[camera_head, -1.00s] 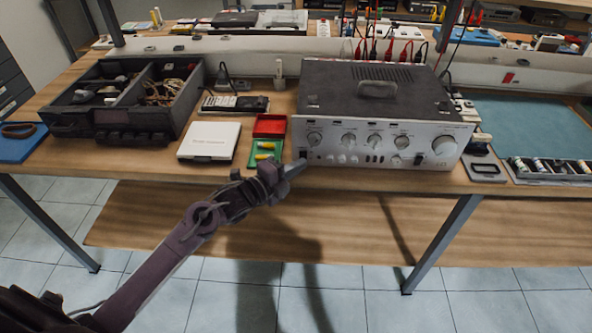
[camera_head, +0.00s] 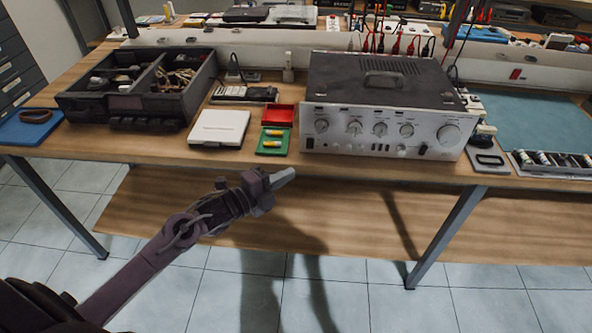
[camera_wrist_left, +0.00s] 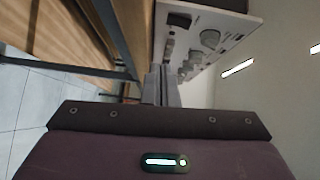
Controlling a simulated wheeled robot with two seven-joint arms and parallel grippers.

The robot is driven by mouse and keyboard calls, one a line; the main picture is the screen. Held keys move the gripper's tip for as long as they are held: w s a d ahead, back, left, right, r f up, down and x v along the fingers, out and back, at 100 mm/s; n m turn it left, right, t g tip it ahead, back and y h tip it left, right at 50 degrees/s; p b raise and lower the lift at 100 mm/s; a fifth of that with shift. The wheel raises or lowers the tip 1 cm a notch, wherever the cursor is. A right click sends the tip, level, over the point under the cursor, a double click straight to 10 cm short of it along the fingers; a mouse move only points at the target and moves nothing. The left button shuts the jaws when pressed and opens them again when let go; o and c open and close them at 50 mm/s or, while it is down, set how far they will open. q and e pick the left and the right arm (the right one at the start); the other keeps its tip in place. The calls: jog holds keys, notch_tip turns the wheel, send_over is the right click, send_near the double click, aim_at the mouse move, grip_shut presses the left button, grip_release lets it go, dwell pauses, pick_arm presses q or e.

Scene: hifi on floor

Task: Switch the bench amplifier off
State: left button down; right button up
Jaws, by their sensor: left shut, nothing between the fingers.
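The bench amplifier (camera_head: 385,95) stands on the wooden bench, its silver front panel (camera_head: 432,130) with knobs and small switches facing me. My left gripper (camera_head: 285,177) is shut and empty. It is apart from the panel, in front of the bench edge and below the panel's lower left corner. In the left wrist view, my shut fingers (camera_wrist_left: 160,85) point toward the amplifier's front (camera_wrist_left: 205,42), which appears turned on its side with its knobs beside the fingertips. The state of the power switch is too small to tell. My right gripper does not show.
A teal mat (camera_head: 540,125) and a tray of small parts (camera_head: 555,162) lie right. The space before the bench is free.

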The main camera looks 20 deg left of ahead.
pick_arm(q)
jog(key=v, duration=0.4)
jog(key=shift+s+f, duration=0.15)
jog(key=shift+s, duration=0.15)
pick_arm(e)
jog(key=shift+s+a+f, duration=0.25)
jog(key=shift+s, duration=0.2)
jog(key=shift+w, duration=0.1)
